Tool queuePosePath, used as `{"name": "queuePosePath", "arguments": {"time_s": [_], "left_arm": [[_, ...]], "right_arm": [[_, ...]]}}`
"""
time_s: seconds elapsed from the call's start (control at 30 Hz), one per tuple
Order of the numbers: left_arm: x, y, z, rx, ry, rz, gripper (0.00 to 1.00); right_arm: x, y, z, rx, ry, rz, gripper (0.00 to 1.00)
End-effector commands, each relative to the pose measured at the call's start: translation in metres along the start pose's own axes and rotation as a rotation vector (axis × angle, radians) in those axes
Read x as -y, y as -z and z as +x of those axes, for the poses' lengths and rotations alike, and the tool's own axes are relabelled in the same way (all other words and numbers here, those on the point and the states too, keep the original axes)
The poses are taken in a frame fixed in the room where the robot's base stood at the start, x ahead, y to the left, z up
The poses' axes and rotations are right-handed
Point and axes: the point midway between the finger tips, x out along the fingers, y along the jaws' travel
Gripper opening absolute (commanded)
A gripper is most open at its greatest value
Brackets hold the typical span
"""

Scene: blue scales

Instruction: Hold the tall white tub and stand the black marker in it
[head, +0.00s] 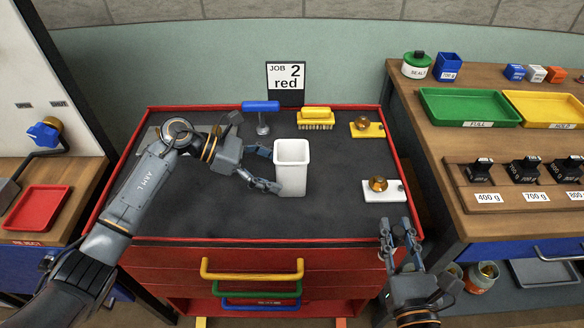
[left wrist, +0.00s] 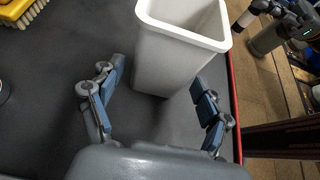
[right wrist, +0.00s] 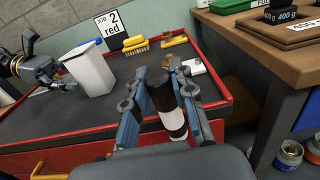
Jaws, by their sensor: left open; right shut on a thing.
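The tall white tub (head: 292,170) stands upright on the dark top of the red cabinet. My left gripper (head: 270,168) is open at the tub's left side. In the left wrist view the tub (left wrist: 175,55) stands just beyond and between the spread fingers (left wrist: 158,100), which do not appear to grip it. My right gripper (right wrist: 166,85) is shut on the black marker (right wrist: 160,92), which has a white band. In the head view that gripper (head: 401,240) is off the cabinet's front right corner, and the marker is hard to make out there.
A blue-handled tool (head: 261,112), a yellow brush (head: 316,119) and brass knobs on a yellow plate (head: 367,130) and a white plate (head: 384,191) are on the top. A red rim (head: 240,240) edges it. The wooden bench (head: 450,110) is at right. The front middle is clear.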

Motion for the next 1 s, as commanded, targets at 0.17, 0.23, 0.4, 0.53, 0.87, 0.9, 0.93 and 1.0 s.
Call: {"name": "queuePosePath", "arguments": {"time_s": [0.17,0.23,0.4,0.53,0.87,0.9,0.93,1.0], "left_arm": [[0.000,0.004,0.025,0.000,0.001,0.002,0.77],[0.000,0.003,0.030,0.000,-0.001,0.002,0.77],[0.000,0.001,0.037,-0.001,0.000,0.002,0.77],[0.000,0.001,0.038,-0.001,-0.001,0.001,0.77],[0.000,0.000,0.037,0.000,-0.001,0.001,0.45],[0.000,0.000,0.037,0.000,-0.001,0.001,0.44],[0.000,0.001,0.037,0.000,-0.001,0.001,0.44],[0.000,0.001,0.037,0.000,-0.001,0.001,0.44]], "right_arm": [[0.000,0.023,0.000,0.000,0.000,0.000,0.00],[0.000,0.026,0.000,0.000,0.000,0.000,0.00],[0.000,0.029,0.000,0.000,0.000,0.000,0.00],[0.000,0.029,0.000,0.000,0.000,0.000,0.00],[0.000,0.029,0.000,0.000,0.000,0.000,0.00],[0.000,0.029,0.000,0.000,0.000,0.000,0.00],[0.000,0.029,0.000,0.000,0.000,0.000,0.00],[0.000,0.029,0.000,0.000,0.000,0.000,0.00]]}}
